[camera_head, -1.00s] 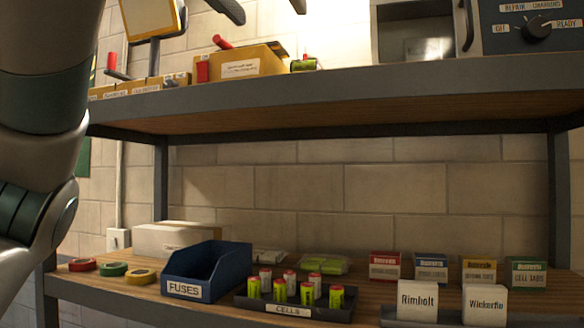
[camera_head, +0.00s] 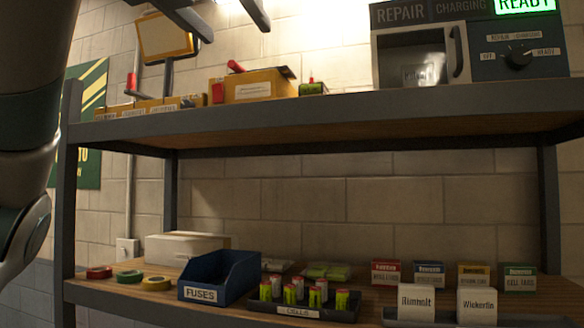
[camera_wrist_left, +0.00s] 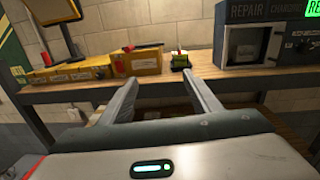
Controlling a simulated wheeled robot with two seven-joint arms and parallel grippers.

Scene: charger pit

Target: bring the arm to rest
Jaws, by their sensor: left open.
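My left gripper (camera_head: 222,14) shows at the top of the head view, its two grey fingers apart with nothing between them. Its arm comes in along the left edge. In the left wrist view the open left gripper (camera_wrist_left: 160,90) points at the upper shelf (camera_wrist_left: 70,88), with fingers spread and empty. The upper shelf also shows in the head view (camera_head: 330,118), below the fingertips in the picture. My right gripper is in neither view.
On the upper shelf stand yellow boxes (camera_head: 253,88), a small green item with a red top (camera_head: 313,88) and a charger (camera_head: 518,60) lit READY. Below are a blue FUSES bin (camera_head: 215,278), a CELLS tray (camera_head: 300,312), tape rolls and small cartons. The upper shelf's front edge is clear.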

